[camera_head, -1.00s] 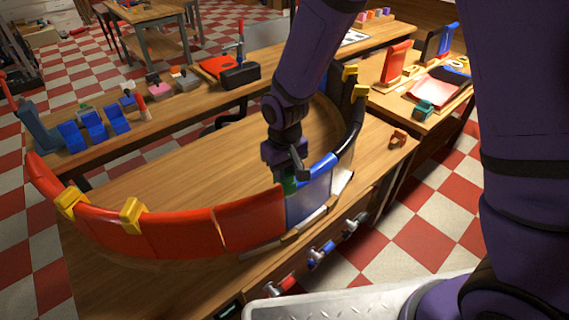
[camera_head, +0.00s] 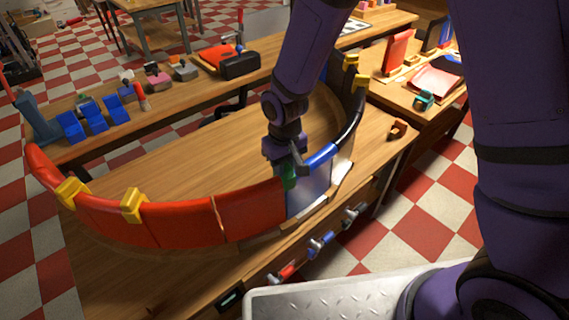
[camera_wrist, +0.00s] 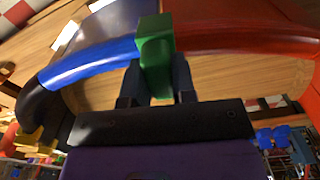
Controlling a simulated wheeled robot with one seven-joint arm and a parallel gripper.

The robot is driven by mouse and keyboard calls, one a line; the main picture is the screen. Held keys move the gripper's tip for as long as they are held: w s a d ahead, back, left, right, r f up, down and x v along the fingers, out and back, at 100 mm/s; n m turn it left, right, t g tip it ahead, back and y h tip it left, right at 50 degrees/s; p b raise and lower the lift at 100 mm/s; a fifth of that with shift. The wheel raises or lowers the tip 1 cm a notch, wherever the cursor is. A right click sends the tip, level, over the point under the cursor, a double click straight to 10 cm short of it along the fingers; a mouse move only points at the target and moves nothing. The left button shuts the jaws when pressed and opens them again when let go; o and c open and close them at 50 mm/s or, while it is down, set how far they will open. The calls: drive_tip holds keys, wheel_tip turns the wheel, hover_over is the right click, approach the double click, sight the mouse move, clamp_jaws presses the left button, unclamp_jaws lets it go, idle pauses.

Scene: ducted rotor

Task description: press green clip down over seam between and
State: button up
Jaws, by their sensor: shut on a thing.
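The green clip (camera_wrist: 155,50) is between my gripper's fingers (camera_wrist: 157,82). In the wrist view it lies across the ring's rim where the blue segment (camera_wrist: 92,65) meets the red segment (camera_wrist: 240,40). In the head view my gripper (camera_head: 287,165) points down at that joint, and the clip (camera_head: 287,178) shows just below it. The red segment (camera_head: 250,207) is left of the clip and the blue-topped segment (camera_head: 322,156) is right of it. Whether the clip is fully seated cannot be told.
Yellow clips (camera_head: 133,205) sit on the ring's left rim, with others (camera_head: 361,80) at the far right. A brown clip (camera_head: 398,130) lies on the table (camera_head: 190,175). Tools (camera_head: 320,243) line the table's front side. A back bench holds blue parts (camera_head: 95,117).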

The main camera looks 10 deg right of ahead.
drive_tip(key=shift+f, duration=0.1)
drive_tip(key=o, duration=1)
wheel_tip(320, 180, up, 11)
drive_tip(key=shift+f, duration=0.1)
